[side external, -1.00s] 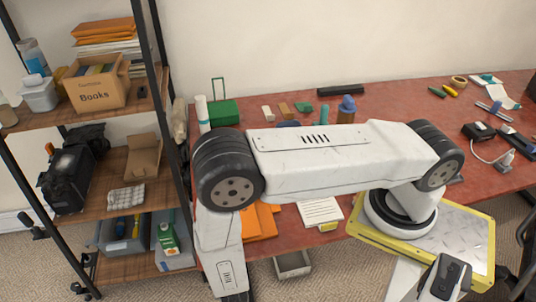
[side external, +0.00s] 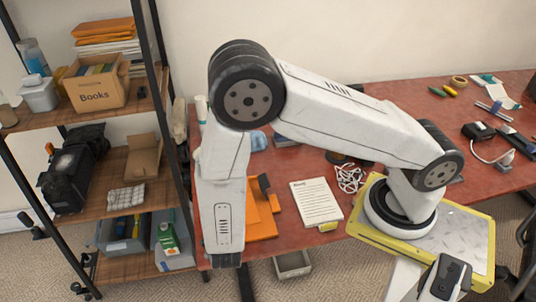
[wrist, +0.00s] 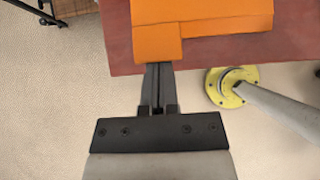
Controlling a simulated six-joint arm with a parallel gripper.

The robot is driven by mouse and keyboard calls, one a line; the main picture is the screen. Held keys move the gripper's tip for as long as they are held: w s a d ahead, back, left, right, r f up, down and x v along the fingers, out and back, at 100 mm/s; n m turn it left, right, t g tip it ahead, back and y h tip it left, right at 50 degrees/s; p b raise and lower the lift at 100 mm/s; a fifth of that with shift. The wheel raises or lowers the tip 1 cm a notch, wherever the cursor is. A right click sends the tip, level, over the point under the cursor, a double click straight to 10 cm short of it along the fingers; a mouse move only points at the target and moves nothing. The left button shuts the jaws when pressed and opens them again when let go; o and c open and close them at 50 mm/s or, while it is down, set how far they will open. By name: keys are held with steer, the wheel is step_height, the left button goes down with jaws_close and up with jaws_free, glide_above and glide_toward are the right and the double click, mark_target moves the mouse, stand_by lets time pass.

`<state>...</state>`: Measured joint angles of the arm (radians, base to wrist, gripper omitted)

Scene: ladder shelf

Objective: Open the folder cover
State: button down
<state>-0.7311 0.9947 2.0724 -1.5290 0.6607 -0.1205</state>
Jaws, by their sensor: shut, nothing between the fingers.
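The orange folder (side external: 262,229) lies at the front left of the red table, partly hidden behind my arm in the side view. It also shows at the top of the wrist view (wrist: 210,22), with a tab-like part (wrist: 157,50) sticking out toward my gripper. My gripper (wrist: 157,68) is shut and empty, its tips at the front edge of that part. I cannot tell whether they touch it or how high they are. In the side view the fingers are not clearly visible. A dark upright piece (side external: 264,183) stands at the folder's back edge; I cannot tell what it is.
A printed sheet (side external: 317,203) and a coiled white cable (side external: 350,178) lie right of the folder. The table's front edge (wrist: 120,70) runs just under the folder. A loaded ladder shelf (side external: 105,120) stands close on the left. A grey bin (side external: 292,264) is below the table.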

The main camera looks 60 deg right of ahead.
steer(key=shift+w+d+r+g+y, duration=0.35)
steer(key=shift+r+g+y, duration=0.05)
steer(key=shift+r, duration=0.9)
steer(key=shift+w+d+r+g+y, duration=0.4)
steer(key=shift+r, duration=0.85)
steer(key=shift+w+d+r+g+y, duration=0.35)
steer(key=shift+r+g+y, duration=0.05)
steer(key=shift+r, duration=0.9)
steer(key=shift+w+d+r+g+y, duration=1.1)
steer(key=shift+w+d+r, duration=4.35)
steer(key=shift+r, duration=0.75)
steer(key=w+d+f+g+y, duration=0.1)
steer(key=w+d+f, duration=0.1)
steer(key=w+d, duration=1.4)
steer(key=shift+f, duration=0.25)
